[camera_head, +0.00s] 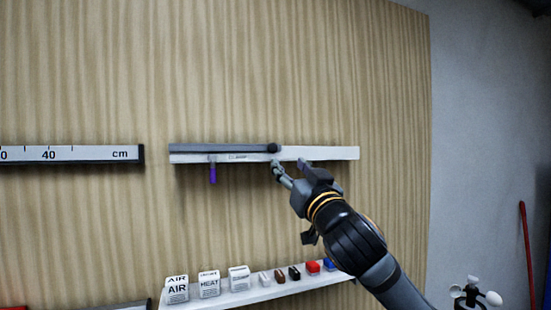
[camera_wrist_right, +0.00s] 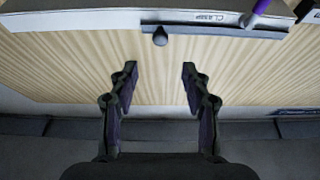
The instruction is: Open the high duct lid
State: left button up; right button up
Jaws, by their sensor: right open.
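The high duct (camera_head: 330,154) is a long white box mounted on the wooden wall, and it also shows at the top of the right wrist view (camera_wrist_right: 70,20). A dark grey lid strip (camera_head: 220,148) lies along the left part of its top. A small dark knob (camera_head: 273,148) sits at the strip's right end; it also shows in the right wrist view (camera_wrist_right: 160,37). A purple piece (camera_head: 212,174) hangs below the duct's left part. My right gripper (camera_head: 289,170) is open just below the knob. Its fingers (camera_wrist_right: 157,72) are apart with nothing between them. My left gripper is out of view.
A white shelf (camera_head: 250,296) below holds labelled blocks (camera_head: 209,284) and several small coloured pieces. A scale bar marked in cm (camera_head: 95,154) is on the wall at left. The wall between duct and shelf is mostly clear left of my right arm.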

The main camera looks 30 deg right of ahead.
aim_at(274, 149)
jog(key=p+x, duration=0.8)
jog(key=x, duration=0.2)
jog(key=shift+p, duration=0.4)
jog(key=shift+w+d+f, duration=0.1)
jog(key=shift+w+d, duration=0.1)
jog(key=shift+w, duration=0.35)
jog(key=shift+s, duration=0.1)
grip_shut()
